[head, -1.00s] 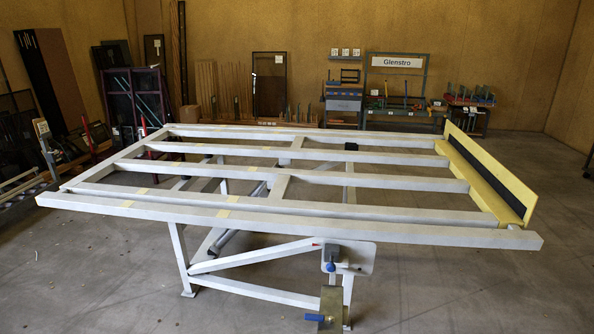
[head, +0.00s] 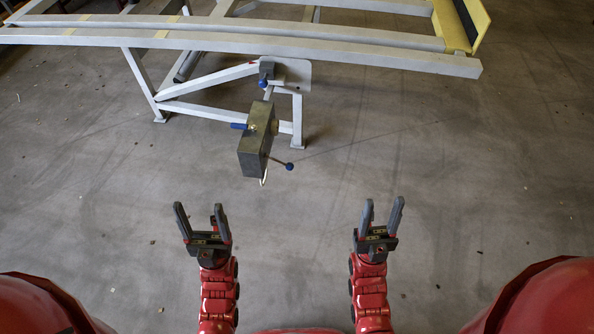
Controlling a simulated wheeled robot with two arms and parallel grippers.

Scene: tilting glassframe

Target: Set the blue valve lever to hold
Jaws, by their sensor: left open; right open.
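A short blue lever (head: 238,126) sticks out to the left from a dark grey valve box (head: 254,155) under the near side of the white tilting frame (head: 300,50). It lies roughly level. A thin rod with a blue ball knob (head: 289,166) reaches right from the same box. My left gripper (head: 198,206) is open and empty, below and left of the box in the picture. My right gripper (head: 384,201) is open and empty, below and right of it. Neither touches anything. Any markings for the lever's positions are too small to read.
Another blue knob (head: 263,84) sits on a bracket above the box. White frame legs (head: 298,120) stand behind the box. A yellow ledge (head: 455,25) is at the frame's right end. The grey concrete floor (head: 480,170) is clear around my grippers.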

